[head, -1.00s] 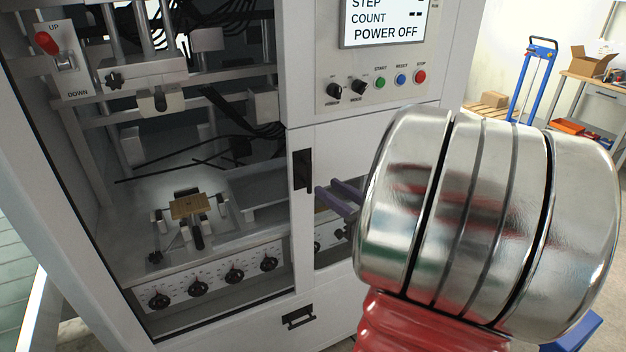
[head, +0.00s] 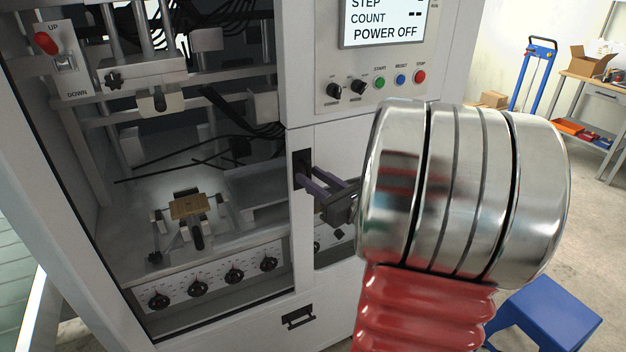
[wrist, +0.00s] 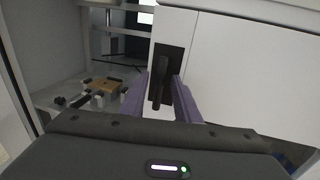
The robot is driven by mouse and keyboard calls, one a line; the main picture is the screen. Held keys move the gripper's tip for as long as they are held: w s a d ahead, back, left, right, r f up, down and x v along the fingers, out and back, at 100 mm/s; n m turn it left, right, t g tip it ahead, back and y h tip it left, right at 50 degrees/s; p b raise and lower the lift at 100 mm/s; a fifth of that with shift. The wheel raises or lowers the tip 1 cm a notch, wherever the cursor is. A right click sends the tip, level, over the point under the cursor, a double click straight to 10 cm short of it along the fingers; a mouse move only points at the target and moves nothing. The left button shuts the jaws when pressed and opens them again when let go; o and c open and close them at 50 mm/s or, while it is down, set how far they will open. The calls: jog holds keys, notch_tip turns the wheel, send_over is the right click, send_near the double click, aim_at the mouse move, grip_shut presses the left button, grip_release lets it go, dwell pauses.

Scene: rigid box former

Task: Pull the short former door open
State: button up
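The short former door (head: 330,140) is a white panel with a window, below the control panel in the head view. It looks shut. Its upright black handle (head: 302,160) sits near the door's left edge; in the wrist view the handle (wrist: 161,84) stands in a dark recess. My gripper (head: 307,176) has its purple fingers reaching to the handle. In the wrist view my gripper (wrist: 163,80) is open, with one finger on each side of the handle. I cannot tell whether either finger touches it. My arm hides the door's right part in the head view.
To the left is the machine's open bay with a brown block (head: 189,206) on a fixture. A row of black knobs (head: 234,275) and a lower drawer handle (head: 299,316) lie below. A blue stool (head: 548,315) stands on the floor at right.

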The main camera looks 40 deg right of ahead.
grip_shut()
dwell(0.3)
